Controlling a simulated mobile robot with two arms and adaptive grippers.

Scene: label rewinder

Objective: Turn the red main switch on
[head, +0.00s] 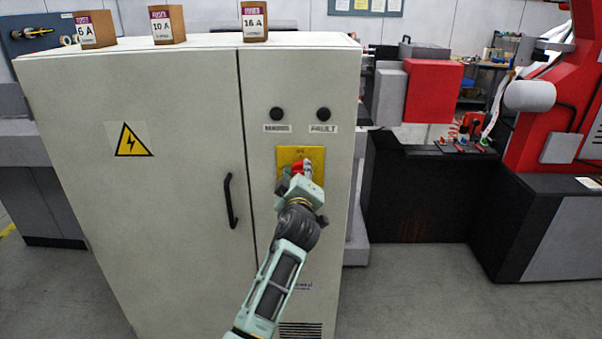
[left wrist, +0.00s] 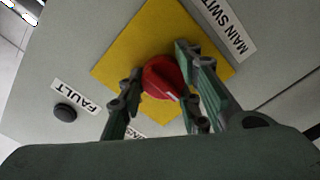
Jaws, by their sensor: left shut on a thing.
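The red main switch (left wrist: 164,78) is a round knob with a white mark, on a yellow plate (left wrist: 118,66) with a "MAIN SWITCH" label beside it. In the head view the yellow plate (head: 301,153) is on the right part of the cabinet front, and only a bit of the red knob (head: 297,168) shows. My left gripper (head: 302,174) is at the knob. In the left wrist view its fingers (left wrist: 160,85) stand on both sides of the knob and are shut on it. The gripper hides part of the plate and knob. My right gripper is not in view.
The grey cabinet (head: 140,215) has a black door handle (head: 230,201) left of my arm. Two dark lamps, one over "FAULT" (head: 323,114), sit above the plate. Fuse boxes (head: 167,25) stand on top. A red and black machine (head: 418,190) is at the right, with open floor in front.

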